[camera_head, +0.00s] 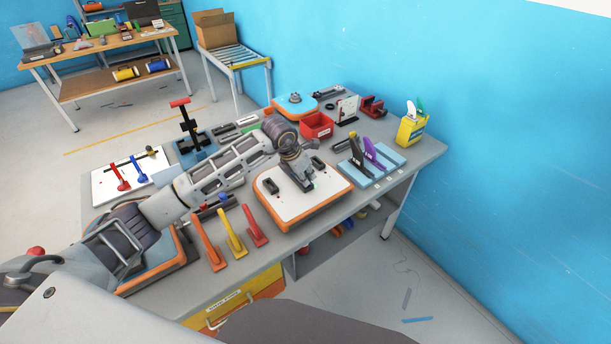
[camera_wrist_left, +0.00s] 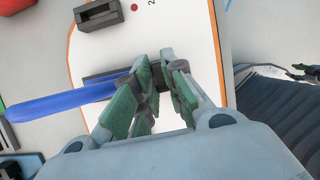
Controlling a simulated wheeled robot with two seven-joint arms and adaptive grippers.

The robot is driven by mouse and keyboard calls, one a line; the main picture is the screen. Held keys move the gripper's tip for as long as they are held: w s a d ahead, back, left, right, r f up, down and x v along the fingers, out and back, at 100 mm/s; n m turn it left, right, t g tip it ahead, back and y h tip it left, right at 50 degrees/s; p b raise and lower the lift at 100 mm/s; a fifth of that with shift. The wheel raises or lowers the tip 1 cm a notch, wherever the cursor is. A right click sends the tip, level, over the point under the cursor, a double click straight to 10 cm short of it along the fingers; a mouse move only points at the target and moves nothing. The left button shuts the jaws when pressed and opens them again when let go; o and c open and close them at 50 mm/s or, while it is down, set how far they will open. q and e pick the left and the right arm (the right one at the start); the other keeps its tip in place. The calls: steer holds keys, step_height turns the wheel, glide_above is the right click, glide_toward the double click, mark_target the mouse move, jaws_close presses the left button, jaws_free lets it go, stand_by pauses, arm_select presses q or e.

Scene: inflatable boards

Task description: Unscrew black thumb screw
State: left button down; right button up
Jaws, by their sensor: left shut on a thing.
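My left gripper (camera_head: 308,186) reaches down onto the white board with an orange edge (camera_head: 298,208) near the table's front. In the left wrist view its green-padded fingers (camera_wrist_left: 158,88) are closed together over the board. They are shut on a small dark piece, apparently the black thumb screw (camera_wrist_left: 154,98), mostly hidden between the pads. I cannot tell how far it is threaded in. A black block (camera_head: 270,186) is fixed on the same board, and it also shows in the left wrist view (camera_wrist_left: 98,14). My right gripper cannot be made out.
Orange, yellow and red handles (camera_head: 232,234) stand left of the board. A blue bar (camera_wrist_left: 62,104) lies beside the fingers in the wrist view. A blue board with black and purple levers (camera_head: 376,158) and a red bin (camera_head: 317,125) are farther back.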

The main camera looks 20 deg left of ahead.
arm_select(q)
steer(key=shift+n+t+y, duration=0.3)
steer(key=shift+n+y, duration=0.1)
steer(key=shift+n, duration=0.9)
steer(key=shift+d+n, duration=0.1)
steer(key=shift+n, duration=0.2)
steer(key=shift+n+y+b, duration=0.3)
steer(key=shift+n+y, duration=0.3)
steer(key=shift+n, duration=0.8)
steer(key=shift+n, duration=0.4)
steer(key=shift+d+n+y+b, duration=0.1)
steer(key=shift+n+y+b, duration=0.25)
steer(key=shift+n+y, duration=0.65)
steer(key=shift+n, duration=0.6)
